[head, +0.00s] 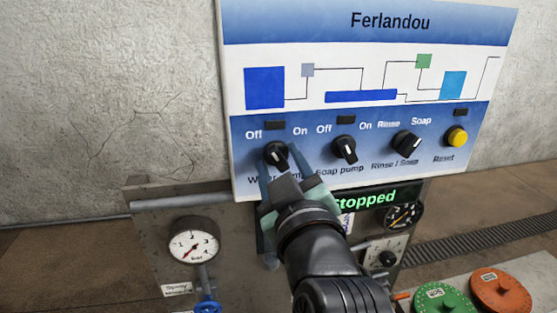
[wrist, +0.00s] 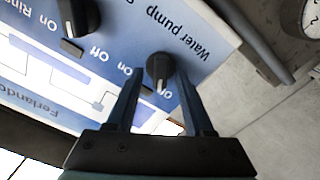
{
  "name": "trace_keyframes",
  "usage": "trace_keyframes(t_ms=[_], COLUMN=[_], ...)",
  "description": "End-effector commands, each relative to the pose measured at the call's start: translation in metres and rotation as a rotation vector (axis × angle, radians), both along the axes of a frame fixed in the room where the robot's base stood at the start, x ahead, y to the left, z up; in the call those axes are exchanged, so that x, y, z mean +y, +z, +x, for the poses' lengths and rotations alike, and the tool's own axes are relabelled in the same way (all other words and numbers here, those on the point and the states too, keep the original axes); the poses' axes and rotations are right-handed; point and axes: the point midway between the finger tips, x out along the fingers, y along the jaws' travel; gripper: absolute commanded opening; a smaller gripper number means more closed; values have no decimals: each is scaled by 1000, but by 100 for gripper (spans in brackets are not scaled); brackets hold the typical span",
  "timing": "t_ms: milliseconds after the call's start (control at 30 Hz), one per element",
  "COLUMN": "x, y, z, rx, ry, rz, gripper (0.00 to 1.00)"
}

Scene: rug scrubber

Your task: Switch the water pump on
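The water pump knob (head: 276,152) is a black rotary switch at the left of the blue and white control panel (head: 370,62). Its label is partly covered by my gripper (head: 279,160) in the head view. In the wrist view the panel appears upside down, and the knob (wrist: 160,67) sits between the tips of my gripper's two fingers (wrist: 158,73). The fingers are apart, with a gap to the knob on each side. A white mark on the knob faces its Off label side. The display (head: 385,197) reads "Stopped".
The soap pump knob (head: 344,149), the rinse/soap knob (head: 405,143) and the yellow reset button (head: 457,136) lie to the right. A pressure gauge (head: 193,245) and blue valve (head: 208,306) are lower left. Green (head: 441,301) and orange (head: 500,292) discs are lower right.

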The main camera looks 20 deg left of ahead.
Motion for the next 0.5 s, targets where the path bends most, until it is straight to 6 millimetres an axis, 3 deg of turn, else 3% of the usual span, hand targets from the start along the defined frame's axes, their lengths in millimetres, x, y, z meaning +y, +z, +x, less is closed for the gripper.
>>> trace_keyframes(t_ms=[33,300,500], x=[0,0,0], y=[0,0,0], z=[0,0,0], rx=[0,0,0], ry=[0,0,0], rz=[0,0,0], gripper=[49,0,0])
